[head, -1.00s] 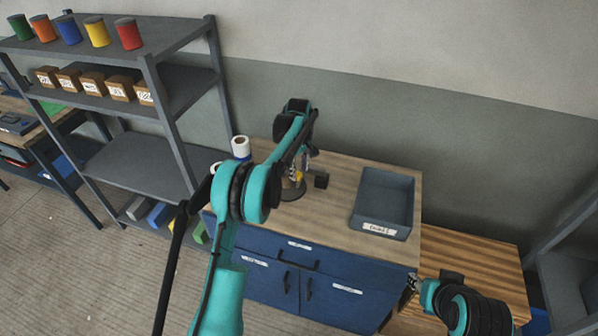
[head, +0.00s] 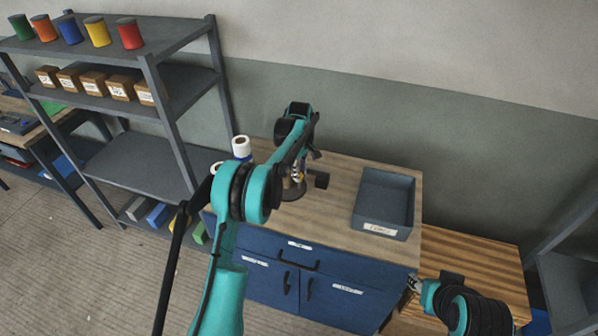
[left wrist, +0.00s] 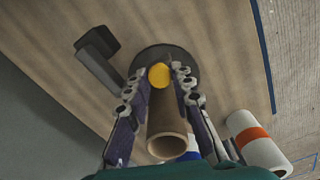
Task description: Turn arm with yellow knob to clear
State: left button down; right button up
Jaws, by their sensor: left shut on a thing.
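The yellow knob (left wrist: 159,76) shows between the two fingers of my left gripper (left wrist: 160,80) in the left wrist view. My left gripper is shut on it. The knob is over a dark round base (left wrist: 150,56) on the wooden cabinet top. A dark bar with a block end (left wrist: 96,52) is off to the left of the base. In the head view my left arm partly hides the base (head: 292,193). My right gripper (head: 413,285) is small, near the cabinet's right front edge.
A grey-blue open tray (head: 385,200) is on the right of the cabinet top (head: 335,205). White rolls (head: 241,146) stand at its left edge; one with an orange band (left wrist: 257,140) shows in the left wrist view. A grey shelf (head: 140,165) stands left.

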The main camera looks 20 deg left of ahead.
pick_arm(q)
jog(key=s+d+n+b, duration=0.1)
jog(key=s+d+n, duration=0.1)
jog(key=d+n, duration=0.7)
jog(key=shift+s+n+b, duration=0.25)
jog(key=shift+n+b, duration=0.1)
jog(key=shift+n, duration=0.35)
jog(key=c, duration=1.3)
grip_release()
jog(key=shift+r, duration=0.15)
notch_tip(320, 180, up, 12)
